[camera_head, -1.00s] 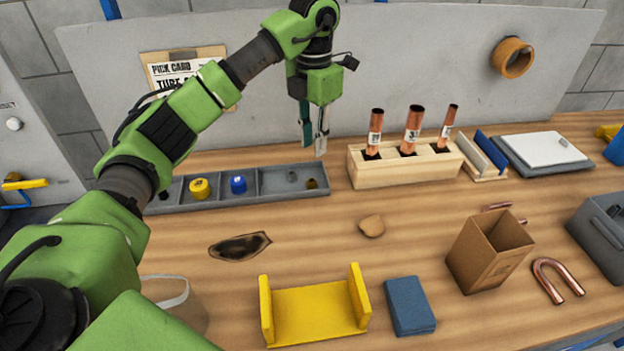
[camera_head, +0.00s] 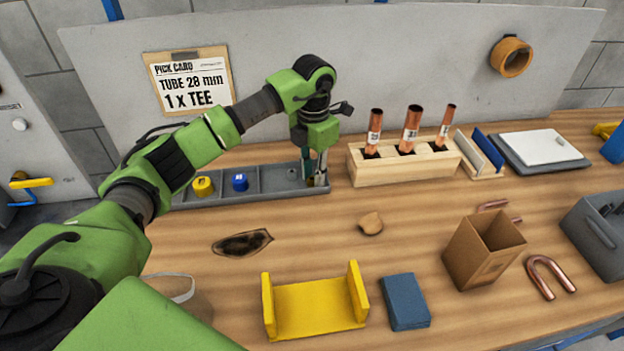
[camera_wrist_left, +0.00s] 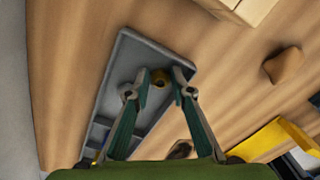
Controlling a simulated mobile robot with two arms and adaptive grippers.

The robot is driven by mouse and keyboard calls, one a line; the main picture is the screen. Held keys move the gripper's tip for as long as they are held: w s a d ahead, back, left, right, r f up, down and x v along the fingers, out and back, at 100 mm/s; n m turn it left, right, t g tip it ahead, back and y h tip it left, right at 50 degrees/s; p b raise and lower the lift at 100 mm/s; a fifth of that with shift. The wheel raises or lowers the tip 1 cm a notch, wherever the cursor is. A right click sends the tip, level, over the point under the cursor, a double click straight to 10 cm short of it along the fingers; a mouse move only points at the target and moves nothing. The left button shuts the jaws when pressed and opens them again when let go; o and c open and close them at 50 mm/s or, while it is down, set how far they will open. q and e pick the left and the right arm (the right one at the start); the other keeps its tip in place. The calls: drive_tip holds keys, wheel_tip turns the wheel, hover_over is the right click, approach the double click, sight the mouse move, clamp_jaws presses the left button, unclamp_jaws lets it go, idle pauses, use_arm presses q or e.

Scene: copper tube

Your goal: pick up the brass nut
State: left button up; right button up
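The brass nut (camera_wrist_left: 160,77) is a small brass-coloured ring in the end compartment of the grey divided tray (camera_wrist_left: 178,55). In the left wrist view it lies between and just beyond my left gripper's (camera_wrist_left: 158,88) two fingers. The fingers are apart, one on each side, with no clear contact. In the head view, my left gripper (camera_head: 315,182) points down into the right end of the tray (camera_head: 270,181) and mostly hides the nut. My right gripper is in neither view.
A yellow cap (camera_head: 203,186) and a blue cap (camera_head: 240,182) sit in the tray's left compartments. A wooden block (camera_head: 400,169) with three upright copper tubes stands just right of the gripper. A yellow cradle (camera_head: 318,308) and cardboard box (camera_head: 477,262) stand nearer the front.

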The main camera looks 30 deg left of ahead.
use_arm(q)
clamp_jaws()
